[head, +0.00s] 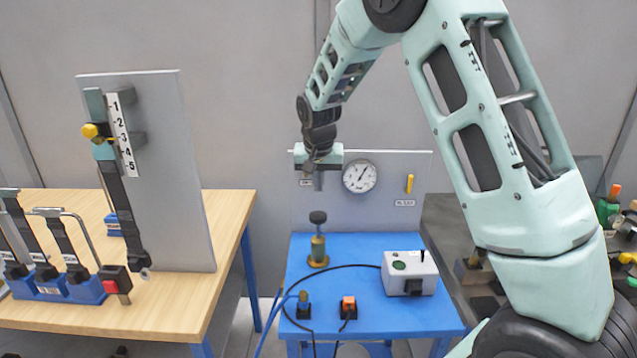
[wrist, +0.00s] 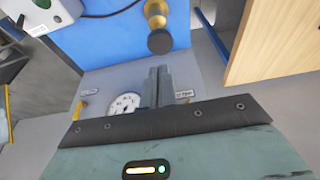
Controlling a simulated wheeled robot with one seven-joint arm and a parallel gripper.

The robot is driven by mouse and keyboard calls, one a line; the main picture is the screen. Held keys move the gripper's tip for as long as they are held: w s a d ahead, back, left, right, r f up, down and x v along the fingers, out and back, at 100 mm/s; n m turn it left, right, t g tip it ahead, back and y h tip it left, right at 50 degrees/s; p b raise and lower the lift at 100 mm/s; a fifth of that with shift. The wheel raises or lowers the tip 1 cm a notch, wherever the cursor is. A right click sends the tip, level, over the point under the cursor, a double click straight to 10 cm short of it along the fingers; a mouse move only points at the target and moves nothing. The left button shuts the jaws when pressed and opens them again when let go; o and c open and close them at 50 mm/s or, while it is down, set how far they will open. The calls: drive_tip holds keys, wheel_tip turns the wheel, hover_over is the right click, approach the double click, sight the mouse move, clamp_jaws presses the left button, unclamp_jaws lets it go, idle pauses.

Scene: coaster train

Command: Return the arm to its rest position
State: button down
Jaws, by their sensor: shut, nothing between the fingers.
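My gripper (head: 318,181) hangs from my raised, bent arm in front of the grey back panel (head: 283,219) of the blue table. Its fingers point down and are together, with nothing between them. It is just left of the round gauge (head: 360,176) and above the brass valve with a black knob (head: 318,240), apart from it. In the wrist view the shut fingers (wrist: 158,80) show beside the gauge (wrist: 124,103), and the brass valve's black knob (wrist: 159,41) is beyond their tips.
The blue table (head: 400,312) holds a white box (head: 409,273), an orange switch (head: 348,307) and a black cable. At left, a wooden table (head: 180,305) carries an upright grey panel (head: 180,190) with a numbered lever, and several levers. A dark bench with coloured parts is at right.

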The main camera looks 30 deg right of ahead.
idle(0.3)
drive_tip(key=s+a+n+g+y+b, duration=0.1)
drive_tip(key=s+a+n, duration=0.2)
drive_tip(key=s+a, duration=0.65)
drive_tip(key=s+a+n+y+b, duration=0.15)
drive_tip(key=s+a+n, duration=0.35)
drive_tip(key=a, duration=0.7)
drive_tip(key=s+a+f+n+g, duration=0.1)
drive_tip(key=s+a+n, duration=0.2)
drive_tip(key=s, duration=0.8)
drive_tip(key=s+a+f+n+b, duration=0.1)
drive_tip(key=s+a+n, duration=0.2)
drive_tip(key=s, duration=0.8)
drive_tip(key=shift+s+f+n+g, duration=0.3)
drive_tip(key=shift+s+f+g, duration=0.05)
drive_tip(key=shift+s+g, duration=0.05)
